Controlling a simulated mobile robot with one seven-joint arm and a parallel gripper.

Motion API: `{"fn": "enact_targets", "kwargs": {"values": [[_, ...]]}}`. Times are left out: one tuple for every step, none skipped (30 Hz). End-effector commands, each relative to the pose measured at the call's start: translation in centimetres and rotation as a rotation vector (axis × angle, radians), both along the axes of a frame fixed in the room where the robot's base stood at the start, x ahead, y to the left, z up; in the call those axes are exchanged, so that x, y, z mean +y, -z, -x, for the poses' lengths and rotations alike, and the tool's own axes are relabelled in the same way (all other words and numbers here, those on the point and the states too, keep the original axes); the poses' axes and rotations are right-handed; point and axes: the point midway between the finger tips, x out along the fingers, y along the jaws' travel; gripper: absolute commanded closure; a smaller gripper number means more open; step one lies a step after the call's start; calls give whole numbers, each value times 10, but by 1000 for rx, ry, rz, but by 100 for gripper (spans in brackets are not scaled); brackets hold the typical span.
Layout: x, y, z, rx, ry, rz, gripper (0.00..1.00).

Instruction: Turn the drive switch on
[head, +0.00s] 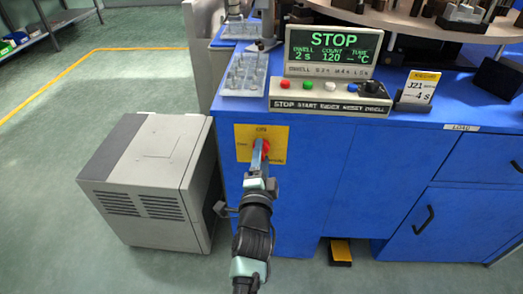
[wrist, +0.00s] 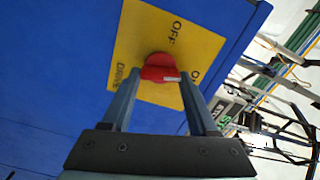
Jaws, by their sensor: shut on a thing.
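The drive switch is a red rotary knob (head: 266,145) on a yellow plate (head: 242,134) on the front of the blue bench. In the wrist view the knob (wrist: 158,66) has a pale mark at its right edge. The plate (wrist: 140,30) there reads OFF and DRIVE, with another label partly hidden by a finger. My gripper (head: 260,150) reaches the knob from the front. In the wrist view my gripper (wrist: 160,75) has one finger on each side of the knob and is shut on it. The fingers partly hide the plate.
A control box (head: 330,97) with colored buttons and a screen (head: 332,45) reading STOP stand on the bench top. A grey cabinet (head: 150,170) stands on the floor left of the switch. A yellow pedal (head: 340,252) lies below the bench.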

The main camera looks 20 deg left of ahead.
Motion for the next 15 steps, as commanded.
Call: {"fn": "enact_targets", "kwargs": {"values": [[0, -1, 0, 13, 0, -35, 96], [0, -1, 0, 18, 1, -54, 96], [0, 0, 0, 25, 1, -81, 96], [0, 0, 0, 32, 1, -100, 96], [-1, 0, 0, 37, 1, -118, 96], [-1, 1, 0, 43, 1, -140, 96], [-1, 1, 0, 48, 1, -156, 96], [-1, 1, 0, 52, 1, -169, 96], [-1, 1, 0, 56, 1, -188, 96], [-1, 1, 0, 60, 1, -200, 96], [-1, 1, 0, 63, 1, -211, 96], [-1, 2, 0, 66, 1, -224, 96], [-1, 2, 0, 69, 1, -233, 96], [-1, 2, 0, 71, 1, -240, 96], [0, 2, 0, 73, 1, -247, 96]]}}
